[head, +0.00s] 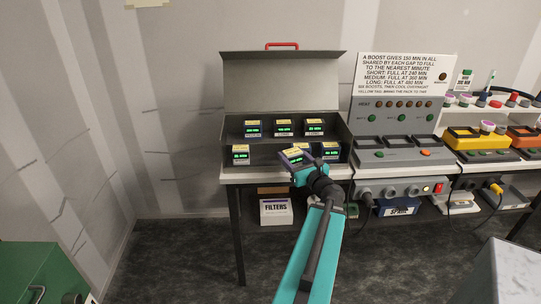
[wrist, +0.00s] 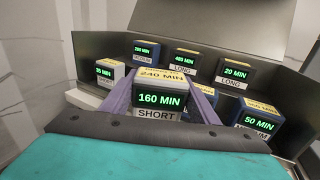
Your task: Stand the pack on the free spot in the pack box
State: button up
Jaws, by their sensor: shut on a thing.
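The held pack (head: 295,155) has a yellow top, and in the wrist view the pack (wrist: 160,98) reads 160 MIN and SHORT. My gripper (head: 301,163) is shut on it; in the wrist view its purple fingers press the pack's two sides. The pack box (head: 283,85) is grey with its lid up. Three packs stand in its back row. A 35 MIN pack (wrist: 108,74) stands front left and a 50 MIN medium pack (wrist: 257,122) front right. The held pack is over the front row between them and hides the floor there; I cannot tell if it touches.
A grey charging station (head: 398,145) with buttons and a boost sign (head: 407,72) stands just right of the box. Yellow and orange units (head: 477,140) are further right. A filters box (head: 276,212) sits under the bench. A green cabinet (head: 40,272) is at lower left.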

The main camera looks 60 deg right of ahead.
jog(key=shift+w+f+b, duration=0.1)
jog(key=shift+w+b, duration=0.3)
jog(key=shift+b, duration=2.15)
jog(key=x, duration=0.7)
jog(key=a+x, duration=0.1)
jog(key=x, duration=0.3)
jog(key=shift+w+d+f, duration=0.1)
jog(key=shift+w+f, duration=0.2)
jog(key=shift+w, duration=0.15)
jog(key=shift+w+d, duration=0.1)
jog(key=shift+w, duration=0.25)
jog(key=shift+w+d+f, duration=0.1)
jog(key=shift+w+d, duration=0.05)
jog(key=shift+w, duration=0.3)
jog(key=shift+w+d+f, duration=0.1)
jog(key=shift+w+f, duration=0.1)
jog(key=shift+f, duration=0.05)
jog(key=shift+f+p, duration=0.3)
jog(key=shift+f, duration=1.25)
jog(key=shift+s+f, duration=0.1)
jog(key=shift+f, duration=0.05)
jog(key=o, duration=1.1)
